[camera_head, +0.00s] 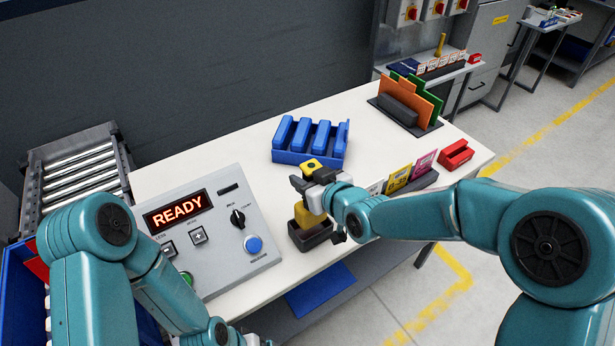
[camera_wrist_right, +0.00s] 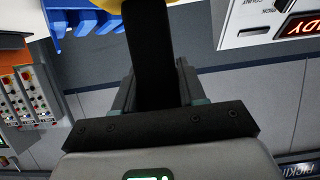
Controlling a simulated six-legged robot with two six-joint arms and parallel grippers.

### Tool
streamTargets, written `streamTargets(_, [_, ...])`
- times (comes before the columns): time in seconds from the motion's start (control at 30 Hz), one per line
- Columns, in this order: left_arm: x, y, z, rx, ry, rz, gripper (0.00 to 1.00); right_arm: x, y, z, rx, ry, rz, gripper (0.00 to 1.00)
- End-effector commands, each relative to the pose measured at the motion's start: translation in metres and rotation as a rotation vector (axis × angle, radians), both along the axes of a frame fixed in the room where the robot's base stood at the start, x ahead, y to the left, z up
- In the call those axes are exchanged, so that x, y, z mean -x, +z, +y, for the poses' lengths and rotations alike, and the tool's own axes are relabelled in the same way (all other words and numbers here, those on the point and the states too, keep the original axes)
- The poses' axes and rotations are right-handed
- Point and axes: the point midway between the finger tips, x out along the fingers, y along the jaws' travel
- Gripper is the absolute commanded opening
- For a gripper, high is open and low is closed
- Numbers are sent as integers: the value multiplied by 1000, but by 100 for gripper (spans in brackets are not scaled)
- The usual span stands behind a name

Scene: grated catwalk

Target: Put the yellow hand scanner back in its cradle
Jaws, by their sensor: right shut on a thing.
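The yellow hand scanner (camera_head: 312,166) is in my right gripper (camera_head: 314,186), above the front middle of the white table. Its yellow top shows above the fingers and a darker yellow part shows below them. In the right wrist view its black part (camera_wrist_right: 152,60) runs between the fingers, with a yellow edge at the top. The dark cradle (camera_head: 311,238) stands on the table directly below. The scanner's lower part overlaps the cradle's opening; I cannot tell whether it is seated. My left arm is at lower left, its fingers out of view.
A grey READY panel (camera_head: 205,235) stands left of the cradle. A blue rack (camera_head: 297,156) is behind it. Card holders (camera_head: 415,180), a red box (camera_head: 456,154) and a folder stand (camera_head: 407,112) are to the right. A blue sheet (camera_head: 320,288) shows below the table's front edge.

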Motion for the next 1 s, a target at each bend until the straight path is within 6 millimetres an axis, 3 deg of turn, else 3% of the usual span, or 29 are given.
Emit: streamTargets(1.0, [0, -9, 0, 0, 0, 0, 100, 0, 1, 1, -1, 0, -2, 0])
